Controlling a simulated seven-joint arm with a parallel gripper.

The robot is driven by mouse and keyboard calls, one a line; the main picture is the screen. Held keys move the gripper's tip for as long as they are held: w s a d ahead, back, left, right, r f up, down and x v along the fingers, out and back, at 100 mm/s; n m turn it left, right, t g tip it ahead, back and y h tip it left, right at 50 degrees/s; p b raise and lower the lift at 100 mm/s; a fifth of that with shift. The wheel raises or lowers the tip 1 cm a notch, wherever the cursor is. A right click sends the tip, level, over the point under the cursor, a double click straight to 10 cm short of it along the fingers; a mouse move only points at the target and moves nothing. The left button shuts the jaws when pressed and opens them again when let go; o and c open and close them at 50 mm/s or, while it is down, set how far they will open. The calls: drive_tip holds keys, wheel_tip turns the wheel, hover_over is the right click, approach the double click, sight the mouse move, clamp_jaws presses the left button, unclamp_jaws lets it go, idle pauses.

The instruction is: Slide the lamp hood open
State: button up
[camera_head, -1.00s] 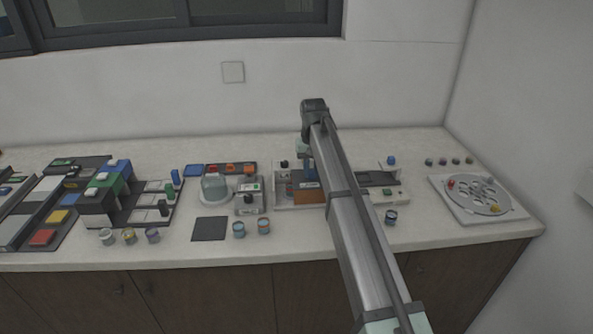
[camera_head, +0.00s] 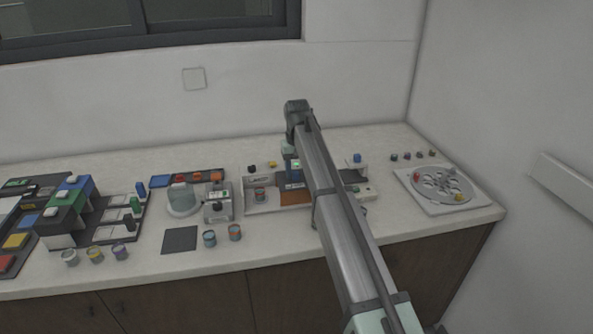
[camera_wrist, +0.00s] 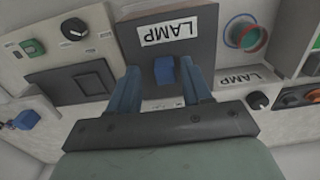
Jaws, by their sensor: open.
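The lamp hood (camera_wrist: 185,18) is a dark box with a white LAMP label, upside down in the wrist view. A blue handle (camera_wrist: 163,70) stands out from its near side. My gripper (camera_wrist: 162,75) is open, with one finger on each side of the blue handle. Clear gaps show between the handle and both fingers, and I cannot tell how deep it sits between them. In the head view my arm covers much of the lamp station (camera_head: 262,208), and the fingers are hard to make out there.
A round cup (camera_wrist: 245,35) stands beside the hood. A dark panel (camera_wrist: 75,85) and a black knob (camera_wrist: 74,29) lie on the other side. In the head view a white disc tray (camera_head: 445,190) is at the right, and two small jars (camera_head: 210,238) stand near the front edge.

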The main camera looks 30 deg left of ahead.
wheel_tip(320, 180, up, 14)
idle(0.7)
drive_tip(key=shift+f, duration=0.1)
idle(0.3)
